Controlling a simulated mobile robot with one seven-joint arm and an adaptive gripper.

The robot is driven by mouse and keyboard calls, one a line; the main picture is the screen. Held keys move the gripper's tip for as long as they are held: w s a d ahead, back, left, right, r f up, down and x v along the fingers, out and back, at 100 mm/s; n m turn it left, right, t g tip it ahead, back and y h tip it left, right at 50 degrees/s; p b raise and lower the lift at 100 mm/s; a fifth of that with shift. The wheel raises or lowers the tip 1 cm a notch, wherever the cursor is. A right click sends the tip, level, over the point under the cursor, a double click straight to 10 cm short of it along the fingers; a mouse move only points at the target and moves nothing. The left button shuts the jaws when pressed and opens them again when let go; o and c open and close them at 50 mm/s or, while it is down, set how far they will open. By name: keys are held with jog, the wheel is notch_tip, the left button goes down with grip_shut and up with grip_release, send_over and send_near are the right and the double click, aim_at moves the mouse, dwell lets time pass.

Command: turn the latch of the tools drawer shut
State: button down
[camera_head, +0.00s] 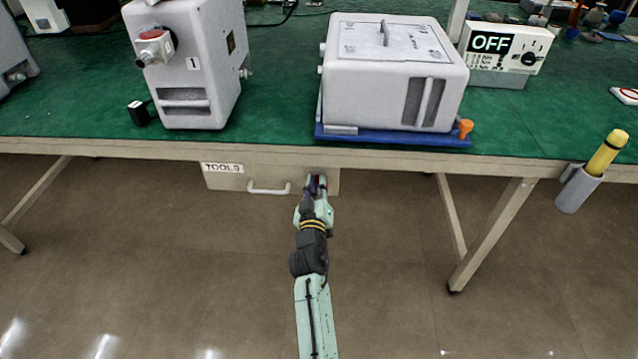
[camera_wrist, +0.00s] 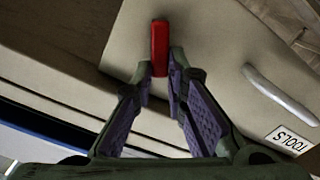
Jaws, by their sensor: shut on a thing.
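The tools drawer (camera_head: 226,182) hangs under the front edge of the bench, with a white handle (camera_head: 269,188) and a TOOLS label. It also shows in the wrist view (camera_wrist: 215,60), with its handle (camera_wrist: 280,92) at the right. The red latch (camera_wrist: 159,45) is on the drawer front, seen as a narrow red bar between my fingertips. My gripper (camera_wrist: 162,74) is shut on the latch, a finger on each side. In the head view my gripper (camera_head: 317,182) is at the right part of the drawer front and hides most of the latch.
The green-topped bench (camera_head: 280,100) spans the view above the drawer. A white pump (camera_head: 395,75) on a blue base and another pump (camera_head: 190,60) stand on it. A grey holder with a yellow-topped rod (camera_head: 605,155) hangs at the right edge. The floor before the bench is clear.

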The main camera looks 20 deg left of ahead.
jog(key=n, duration=0.4)
jog(key=n+p, duration=0.1)
jog(key=n, duration=0.1)
jog(key=shift+a+f+n, duration=0.25)
jog(key=shift+a+n, duration=0.05)
jog(key=shift+a, duration=0.1)
jog(key=n, duration=0.2)
jog(key=n+p, duration=0.1)
jog(key=n, duration=0.2)
jog(key=shift+s+a+f, duration=0.1)
jog(key=shift+f, duration=0.3)
jog(key=shift+n, duration=0.4)
jog(key=c, duration=1.6)
grip_release()
jog(key=shift+f, duration=0.2)
jog(key=v, duration=0.7)
jog(key=shift+s, duration=0.3)
